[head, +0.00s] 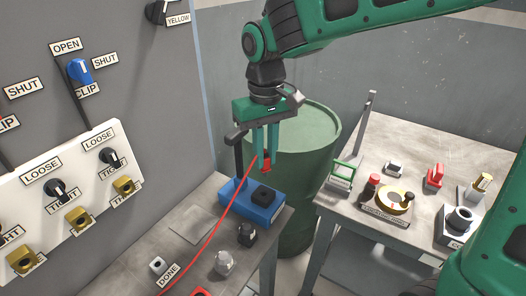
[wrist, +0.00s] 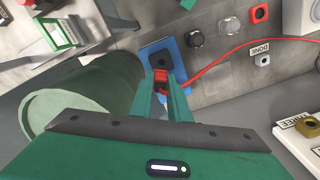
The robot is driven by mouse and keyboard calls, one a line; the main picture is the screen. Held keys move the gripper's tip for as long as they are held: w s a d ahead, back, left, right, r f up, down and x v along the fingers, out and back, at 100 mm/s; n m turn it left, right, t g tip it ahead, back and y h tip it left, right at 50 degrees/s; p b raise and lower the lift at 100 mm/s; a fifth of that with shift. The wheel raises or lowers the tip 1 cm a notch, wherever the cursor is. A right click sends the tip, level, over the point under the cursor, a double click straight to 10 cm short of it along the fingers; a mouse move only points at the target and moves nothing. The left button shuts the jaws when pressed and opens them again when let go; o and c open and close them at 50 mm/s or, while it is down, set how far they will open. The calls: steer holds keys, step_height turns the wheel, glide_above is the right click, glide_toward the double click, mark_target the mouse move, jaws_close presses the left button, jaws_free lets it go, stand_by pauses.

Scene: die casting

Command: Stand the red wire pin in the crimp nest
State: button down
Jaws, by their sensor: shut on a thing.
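The red wire pin (head: 267,168) is between the fingertips of my gripper (head: 265,156), which is shut on it and points down. In the wrist view the red pin (wrist: 161,80) shows between the fingers. The red wire (head: 224,218) trails from it down to the lower left. A blue crimp press (head: 236,200) stands on the left bench, with a black block, seemingly the crimp nest (head: 265,194), on its top. My gripper is above this block, with a visible gap in the head view. The nest's opening is hard to make out.
The press has a dark upright post (head: 239,160) close to the left of my fingers. A green drum (head: 310,150) stands behind. The right table (head: 340,205) holds several fixtures. A panel with knobs (head: 60,190) is at left. Several small items, including a grey knob (head: 224,263), lie on the bench.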

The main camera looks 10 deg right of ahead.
mark_target(264, 171)
steer(key=shift+s+a+r, duration=0.1)
steer(key=shift+a+r, duration=0.15)
steer(key=shift+f, duration=2.85)
steer(key=shift+d+f, duration=0.1)
steer(key=shift+f, duration=1.45)
steer(key=c, duration=1.6)
jaws_free()
step_height(264, 171, up, 11)
steer(key=shift+f, duration=0.1)
